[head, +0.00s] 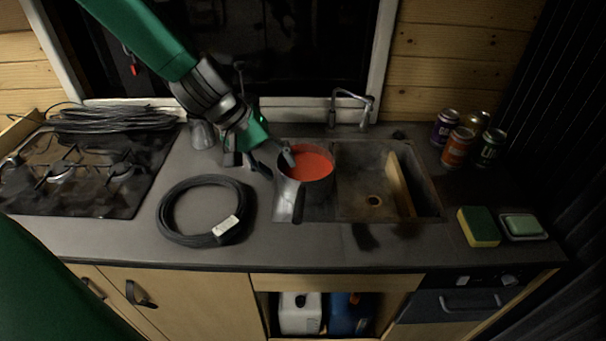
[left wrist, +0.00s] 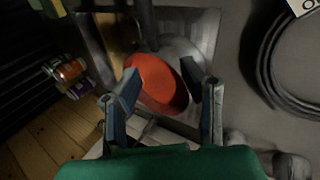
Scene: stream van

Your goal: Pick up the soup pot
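The soup pot (head: 322,183) is grey metal, filled with red soup (head: 309,166). It sits at the left side of the sink, with its handle (head: 298,207) pointing toward me. My left gripper (head: 274,163) is at the pot's far left rim, with one finger showing over the soup. In the left wrist view, the two fingers of the gripper (left wrist: 162,76) are spread apart, with the red soup (left wrist: 157,84) between and beyond them. I cannot tell whether a finger touches the pot. My right gripper is not in view.
A coiled black hose (head: 163,215) lies left of the pot. The faucet (head: 352,103) stands behind the sink (head: 432,205). A gas stove (head: 100,175) is at the left. Several cans (head: 459,147), a yellow-green sponge (head: 479,227) and a soap dish (head: 523,227) are at the right.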

